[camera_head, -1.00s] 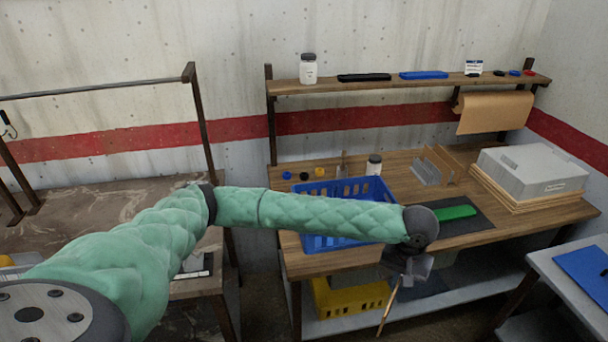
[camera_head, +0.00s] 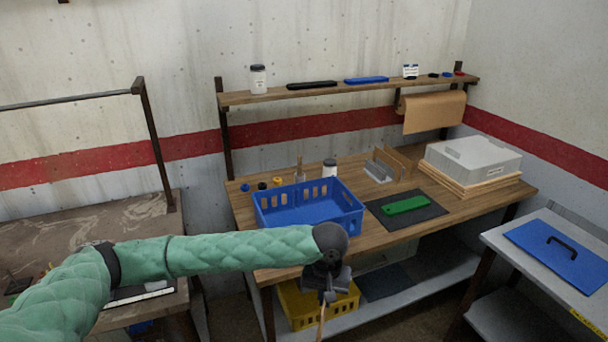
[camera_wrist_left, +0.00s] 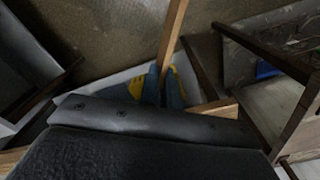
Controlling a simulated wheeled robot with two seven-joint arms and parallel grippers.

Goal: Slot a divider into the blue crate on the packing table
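The blue crate (camera_head: 338,222) stands open on the packing table (camera_head: 465,208), towards its left end; I see no divider in it, though part of its floor is hidden. My left gripper (camera_head: 324,296) is in front of the table's front edge, below the crate's height. It is shut on a thin tan divider (camera_head: 320,326), seen nearly edge-on and hanging down. In the left wrist view the divider (camera_wrist_left: 174,35) runs up from between the two fingertips (camera_wrist_left: 163,88). Other tan dividers (camera_head: 397,160) stand in a grey holder at the back of the table. My right gripper is out of view.
A green object (camera_head: 406,205) lies on a dark mat right of the crate. A grey lidded box (camera_head: 475,158) sits further right. A yellow crate (camera_head: 300,305) is on the lower shelf. A side table with a blue panel (camera_head: 550,250) stands at the right.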

